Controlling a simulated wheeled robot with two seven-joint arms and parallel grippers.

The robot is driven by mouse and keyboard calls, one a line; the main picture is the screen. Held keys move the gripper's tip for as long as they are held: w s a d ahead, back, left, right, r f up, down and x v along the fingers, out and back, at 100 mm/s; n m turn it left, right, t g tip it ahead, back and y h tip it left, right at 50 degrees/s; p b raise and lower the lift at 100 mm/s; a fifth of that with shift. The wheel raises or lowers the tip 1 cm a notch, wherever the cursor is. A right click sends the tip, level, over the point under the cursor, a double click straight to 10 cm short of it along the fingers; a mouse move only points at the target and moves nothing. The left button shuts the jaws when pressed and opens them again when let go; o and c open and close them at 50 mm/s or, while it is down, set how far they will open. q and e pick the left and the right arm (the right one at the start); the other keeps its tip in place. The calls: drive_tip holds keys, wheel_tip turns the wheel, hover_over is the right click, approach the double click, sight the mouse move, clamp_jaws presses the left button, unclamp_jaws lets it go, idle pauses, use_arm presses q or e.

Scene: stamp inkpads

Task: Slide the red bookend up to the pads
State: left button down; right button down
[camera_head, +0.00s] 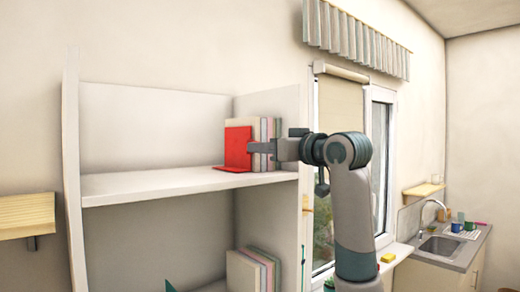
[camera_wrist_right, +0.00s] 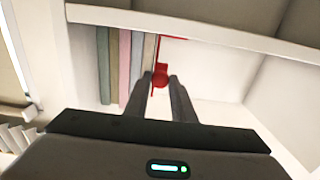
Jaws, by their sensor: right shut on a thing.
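The red bookend (camera_head: 237,148) stands upright on the upper shelf board, at the left end of a row of pads (camera_head: 265,130). It also shows in the right wrist view (camera_wrist_right: 161,76), where several thin pads (camera_wrist_right: 125,65) stand side by side to its left. The nearest, cream pad is very close to the bookend; I cannot tell whether they touch. My right gripper (camera_head: 252,147) reaches in from the right across the front of the pads. Its fingers (camera_wrist_right: 161,82) are shut on a red part of the bookend. My left gripper is not in view.
The upper shelf board (camera_head: 150,183) is bare left of the bookend. The shelf's right side wall (camera_head: 290,103) stands beyond the pads. A lower compartment holds more pads (camera_head: 250,270) and a teal piece (camera_head: 170,287). A wooden wall shelf (camera_head: 27,215) is at the left.

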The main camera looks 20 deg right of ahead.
drive_tip(key=c, duration=1.8)
unclamp_jaws()
drive_tip(key=shift+s+a, duration=0.1)
drive_tip(key=shift+a, duration=0.15)
drive_tip(key=shift+o, duration=1.4)
drive_tip(key=shift+d, duration=0.25)
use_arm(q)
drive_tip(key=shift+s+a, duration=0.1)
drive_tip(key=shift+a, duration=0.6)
use_arm(e)
drive_tip(key=shift+s+b, duration=0.35)
drive_tip(key=shift+s, duration=0.05)
use_arm(q)
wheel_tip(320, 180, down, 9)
drive_tip(key=b, duration=0.8)
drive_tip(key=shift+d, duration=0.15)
use_arm(e)
drive_tip(key=v, duration=1.6)
drive_tip(key=shift+s+d, duration=0.25)
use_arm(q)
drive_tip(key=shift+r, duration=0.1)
